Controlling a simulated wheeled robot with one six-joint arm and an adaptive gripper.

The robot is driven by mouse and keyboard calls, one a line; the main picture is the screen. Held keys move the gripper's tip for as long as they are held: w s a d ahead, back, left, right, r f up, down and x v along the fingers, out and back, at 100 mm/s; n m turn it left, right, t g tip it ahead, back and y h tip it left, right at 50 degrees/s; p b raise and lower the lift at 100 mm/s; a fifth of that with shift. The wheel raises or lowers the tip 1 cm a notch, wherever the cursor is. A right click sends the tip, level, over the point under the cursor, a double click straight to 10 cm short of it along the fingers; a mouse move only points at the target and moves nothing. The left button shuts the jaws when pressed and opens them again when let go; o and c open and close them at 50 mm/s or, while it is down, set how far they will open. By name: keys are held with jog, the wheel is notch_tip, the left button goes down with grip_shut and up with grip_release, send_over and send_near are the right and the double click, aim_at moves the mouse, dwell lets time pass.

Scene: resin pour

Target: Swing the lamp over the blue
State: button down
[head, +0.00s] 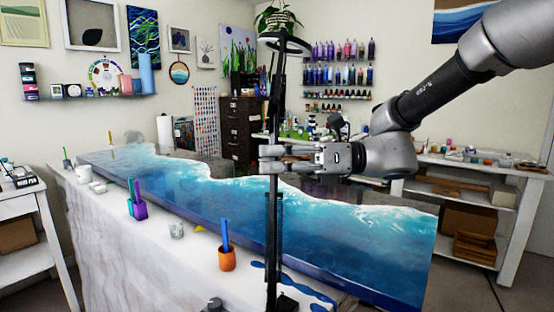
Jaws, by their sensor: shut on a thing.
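The lamp is a tall black stand; its thin pole (273,222) rises from the bottom edge of the head view to a ring-shaped head (285,43) at the top. My gripper (271,158) comes in from the right and is shut on the pole about halfway up. The blue is a long resin panel (200,205) with white wave edges, lying on a white-draped table. The pole crosses in front of the panel in this view. I cannot tell whether the ring head is above the panel.
An orange cup (227,258) and a purple cup (138,208) with sticks stand along the near table edge, with white cups (84,174) farther left. A white shelf unit (510,200) stands right, a small white table (25,215) left.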

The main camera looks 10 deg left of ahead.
jog(key=n+g, duration=0.1)
jog(key=a+n+g+h, duration=0.1)
jog(key=g, duration=0.1)
jog(key=a+n+g+h, duration=0.1)
jog(key=g, duration=0.1)
jog(key=shift+s+a+n, duration=0.15)
jog(key=shift+s+n, duration=0.15)
jog(key=shift+s, duration=0.05)
jog(key=c, duration=1)
grip_release()
jog(key=shift+c, duration=0.2)
jog(key=v, duration=1.2)
jog(key=shift+r, duration=0.2)
jog(key=shift+w+a, duration=0.1)
jog(key=shift+w, duration=0.05)
